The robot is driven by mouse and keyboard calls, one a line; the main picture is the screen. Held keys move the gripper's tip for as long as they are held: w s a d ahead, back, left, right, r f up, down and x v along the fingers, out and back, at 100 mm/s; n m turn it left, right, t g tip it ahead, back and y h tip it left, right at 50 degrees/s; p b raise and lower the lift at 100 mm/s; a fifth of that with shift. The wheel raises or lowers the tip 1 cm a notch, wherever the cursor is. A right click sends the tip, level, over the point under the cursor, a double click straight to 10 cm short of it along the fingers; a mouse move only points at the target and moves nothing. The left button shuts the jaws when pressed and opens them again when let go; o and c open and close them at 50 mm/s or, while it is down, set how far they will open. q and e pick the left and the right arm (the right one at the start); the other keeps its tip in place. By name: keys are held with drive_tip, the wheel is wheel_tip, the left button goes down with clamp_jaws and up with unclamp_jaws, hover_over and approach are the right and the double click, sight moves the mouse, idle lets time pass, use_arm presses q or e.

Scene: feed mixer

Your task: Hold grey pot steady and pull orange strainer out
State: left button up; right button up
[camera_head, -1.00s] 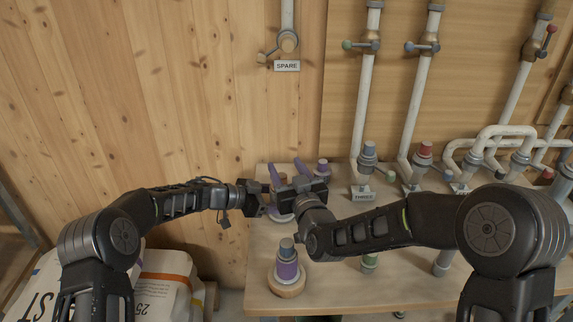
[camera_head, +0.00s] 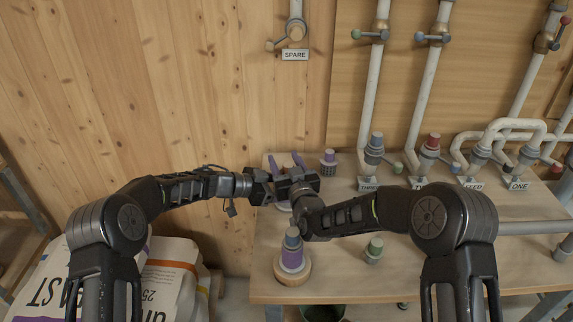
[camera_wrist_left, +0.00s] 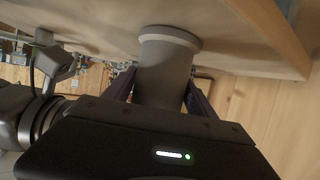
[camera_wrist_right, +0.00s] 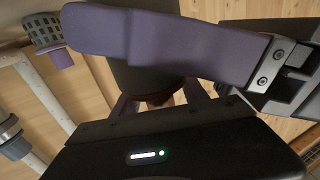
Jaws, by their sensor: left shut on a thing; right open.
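The grey pot (camera_wrist_left: 165,70) is a grey cylinder with a wide flange, between the fingers of my left gripper (camera_wrist_left: 160,88) in the left wrist view. My left gripper is shut on it. In the right wrist view the pot is dark (camera_wrist_right: 145,78), and a purple left finger lies across it. A small orange-brown part, likely the orange strainer (camera_wrist_right: 164,101), shows between the fingers of my right gripper (camera_wrist_right: 160,104). My right gripper (camera_head: 286,159) is open around it; I cannot tell if they touch. In the head view my grippers mostly hide the pot.
A purple-and-grey bottle (camera_head: 292,257) stands on a round wooden base close in front of my right gripper. A purple-topped basket (camera_head: 328,164) stands just right of the grippers. A green-topped fitting (camera_head: 373,251) is further right. Pipes (camera_head: 375,90) rise behind the bench (camera_head: 440,270).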

clamp_jaws()
idle(0.5)
idle(0.6)
